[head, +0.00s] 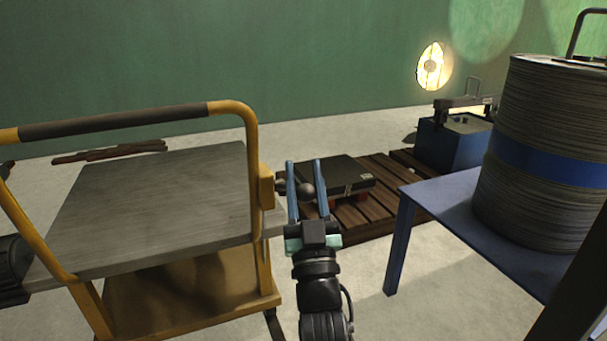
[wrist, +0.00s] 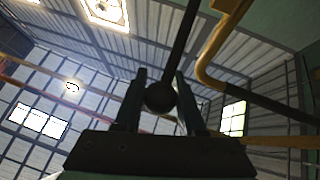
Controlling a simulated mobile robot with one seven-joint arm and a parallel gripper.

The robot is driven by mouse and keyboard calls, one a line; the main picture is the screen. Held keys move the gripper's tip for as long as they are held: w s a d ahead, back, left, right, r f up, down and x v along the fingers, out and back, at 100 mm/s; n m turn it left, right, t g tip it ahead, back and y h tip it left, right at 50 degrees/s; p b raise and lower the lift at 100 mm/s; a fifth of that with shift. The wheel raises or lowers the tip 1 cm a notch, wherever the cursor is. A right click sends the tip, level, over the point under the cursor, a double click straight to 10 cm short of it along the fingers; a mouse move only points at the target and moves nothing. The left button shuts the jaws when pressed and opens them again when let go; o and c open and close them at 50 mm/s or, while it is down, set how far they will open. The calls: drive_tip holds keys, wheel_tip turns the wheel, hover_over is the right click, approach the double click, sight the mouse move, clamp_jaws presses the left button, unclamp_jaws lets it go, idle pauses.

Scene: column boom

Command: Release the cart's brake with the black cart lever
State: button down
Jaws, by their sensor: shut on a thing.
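The cart (head: 150,205) stands at the left in the head view, with a yellow frame, a grey deck and a dark-gripped handle (head: 120,120). The black cart lever (head: 305,190) sits at the cart's right side, its round knob between my gripper's fingers. In the wrist view the lever's knob (wrist: 160,97) is between the two fingertips, with its rod (wrist: 182,45) running up and away. My gripper (head: 306,183) has blue fingers and is shut on the knob; it also shows in the wrist view (wrist: 160,92). The lever's base is mostly hidden.
A wooden pallet (head: 385,200) with a black case (head: 335,176) lies behind my gripper. A blue table (head: 450,205) with a large drum (head: 540,150) stands at the right. A lit lamp (head: 431,66) and blue box (head: 450,145) are farther back. Floor is open between cart and table.

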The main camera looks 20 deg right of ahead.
drive_tip(key=shift+w+d+f, duration=0.1)
drive_tip(key=shift+f, duration=0.25)
drive_tip(key=c, duration=0.8)
unclamp_jaws()
drive_tip(key=shift+r, duration=0.1)
drive_tip(key=p+v, duration=0.5)
drive_tip(key=v, duration=0.8)
drive_tip(key=shift+r, duration=0.1)
